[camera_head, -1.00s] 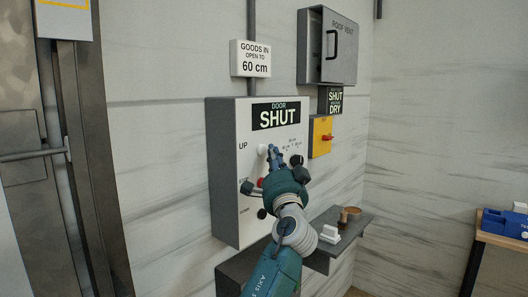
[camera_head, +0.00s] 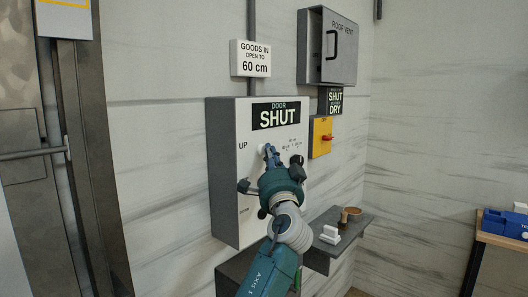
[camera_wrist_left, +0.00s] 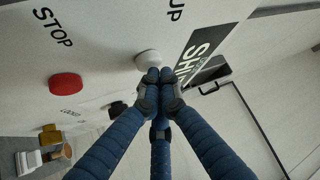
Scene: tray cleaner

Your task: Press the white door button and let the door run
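The white door button (camera_head: 262,149), marked UP, sits on a grey control box (camera_head: 226,190) on the wall. In the left wrist view the round white button (camera_wrist_left: 147,57) lies just beyond my fingertips. My left gripper (camera_head: 270,154) is shut and empty, its fingers together (camera_wrist_left: 160,76). The fingertips overlap the button's edge in view; I cannot tell whether they touch it. The door sign (camera_head: 275,115) reads SHUT. A red STOP button (camera_wrist_left: 66,86) shows in the left wrist view; the gripper hides it in the head view. My right gripper is out of view.
A sign (camera_head: 255,58) reads "Goods in, open to 60 cm". A roof vent box (camera_head: 341,50) and a yellow box with a red switch (camera_head: 320,138) are to the right. A small shelf (camera_head: 322,262) juts out below right. A metal door-like panel (camera_head: 22,120) stands at left.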

